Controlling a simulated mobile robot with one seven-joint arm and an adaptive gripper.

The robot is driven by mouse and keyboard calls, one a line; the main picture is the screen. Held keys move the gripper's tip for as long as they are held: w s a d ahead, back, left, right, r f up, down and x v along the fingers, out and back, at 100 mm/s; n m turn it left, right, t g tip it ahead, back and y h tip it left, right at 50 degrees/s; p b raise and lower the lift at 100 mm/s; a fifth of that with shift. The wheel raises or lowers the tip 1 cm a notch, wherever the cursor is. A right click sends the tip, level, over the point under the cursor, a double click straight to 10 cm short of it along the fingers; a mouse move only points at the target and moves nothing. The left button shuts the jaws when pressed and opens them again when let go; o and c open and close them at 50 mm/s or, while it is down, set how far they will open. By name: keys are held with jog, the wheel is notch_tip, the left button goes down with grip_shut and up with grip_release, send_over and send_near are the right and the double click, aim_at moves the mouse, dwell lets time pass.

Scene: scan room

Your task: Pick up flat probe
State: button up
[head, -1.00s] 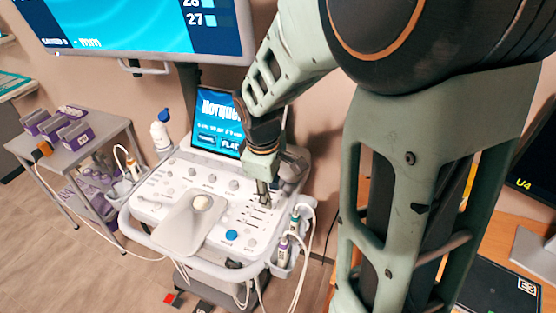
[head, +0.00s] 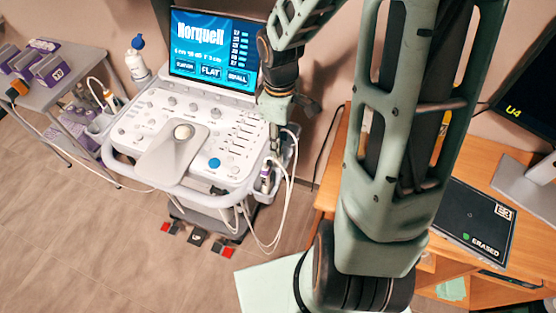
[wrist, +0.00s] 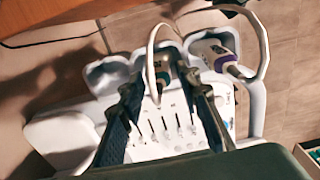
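The ultrasound console (head: 140,150) has cup holders on its right side. The left cup (wrist: 107,74) looks empty. I cannot tell which probe is the flat one. My gripper (wrist: 162,82) is open and empty, its fingers pointing at the cups around the middle one. In the head view my gripper (head: 275,146) hangs over the holder, partly hiding the probes; one probe (head: 266,178) shows below it.
White cables loop from the probes, one crossing between my fingers in the wrist view. The console screen (head: 213,48) shows "FLAT". A bottle (head: 137,62) stands behind the console, a cart (head: 62,92) with purple boxes at left. A wooden desk (head: 338,165) is close at right.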

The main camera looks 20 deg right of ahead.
jog(key=f, duration=0.5)
jog(key=shift+w+a, duration=0.15)
jog(key=shift+w, duration=0.1)
grip_shut()
